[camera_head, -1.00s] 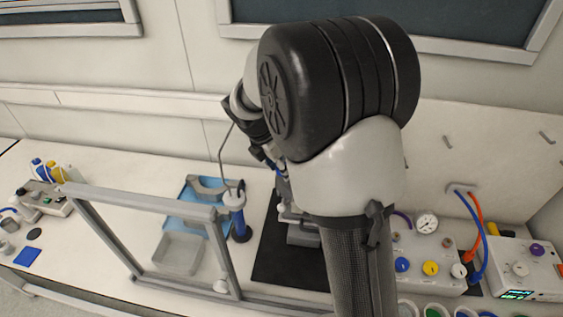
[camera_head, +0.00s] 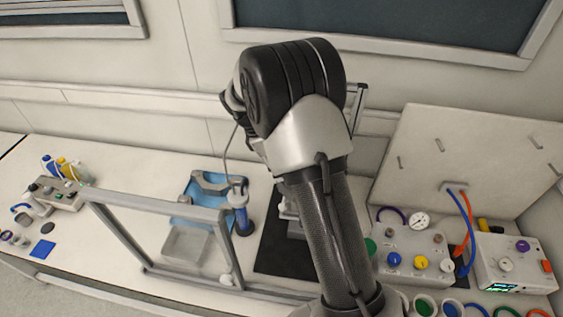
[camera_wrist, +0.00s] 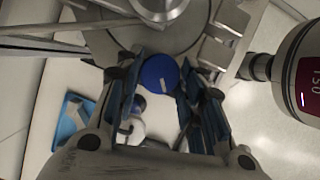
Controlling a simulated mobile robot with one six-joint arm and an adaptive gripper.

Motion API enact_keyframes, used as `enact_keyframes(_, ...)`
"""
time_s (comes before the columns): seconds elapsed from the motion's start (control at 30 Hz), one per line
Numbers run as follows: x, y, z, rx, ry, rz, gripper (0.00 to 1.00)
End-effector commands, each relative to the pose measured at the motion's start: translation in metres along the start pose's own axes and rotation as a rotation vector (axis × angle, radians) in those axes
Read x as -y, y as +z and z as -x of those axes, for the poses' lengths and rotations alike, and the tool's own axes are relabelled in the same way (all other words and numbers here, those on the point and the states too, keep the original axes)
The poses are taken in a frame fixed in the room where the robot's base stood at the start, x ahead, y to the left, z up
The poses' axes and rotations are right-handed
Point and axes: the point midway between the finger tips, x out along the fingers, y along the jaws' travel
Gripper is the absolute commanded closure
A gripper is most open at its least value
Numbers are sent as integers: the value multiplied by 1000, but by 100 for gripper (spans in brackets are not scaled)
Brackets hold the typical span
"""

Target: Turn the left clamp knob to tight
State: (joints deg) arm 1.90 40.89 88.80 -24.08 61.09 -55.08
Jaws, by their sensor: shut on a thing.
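In the wrist view a round blue knob (camera_wrist: 159,72) with a white mark on its face sits at the edge of a grey metal vessel part (camera_wrist: 195,25). I take it to be the left clamp knob. My gripper (camera_wrist: 163,82) has one blue-padded finger on each side of it and is shut on it. The white mark points down and slightly right. In the head view my arm hides the gripper, the knob and most of the reactor. Only a grey lower part (camera_head: 296,228) shows on a black mat (camera_head: 270,258).
In the head view a grey frame (camera_head: 112,237) stands left of the mat, by a clear tray (camera_head: 184,246), a blue tray (camera_head: 207,181) and a blue-and-white cylinder (camera_head: 241,212). Control boxes (camera_head: 407,262) with hoses stand right. A dark red label shows on a cylinder (camera_wrist: 308,85) in the wrist view.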

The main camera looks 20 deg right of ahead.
Motion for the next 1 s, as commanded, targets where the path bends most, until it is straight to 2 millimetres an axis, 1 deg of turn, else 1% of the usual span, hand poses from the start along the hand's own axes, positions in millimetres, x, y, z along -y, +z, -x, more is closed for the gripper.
enact_keyframes(0.2, -1, 0, 0, 0, -18, -44, 88)
enact_keyframes(0.63, -1, 0, 0, 0, -21, -51, 88)
enact_keyframes(0.67, -1, 0, 0, 0, -20, -51, 64)
enact_keyframes(0.93, -1, 0, 0, 0, -20, -51, 45)
enact_keyframes(1.0, -1, 0, 0, 0, -20, -51, 44)
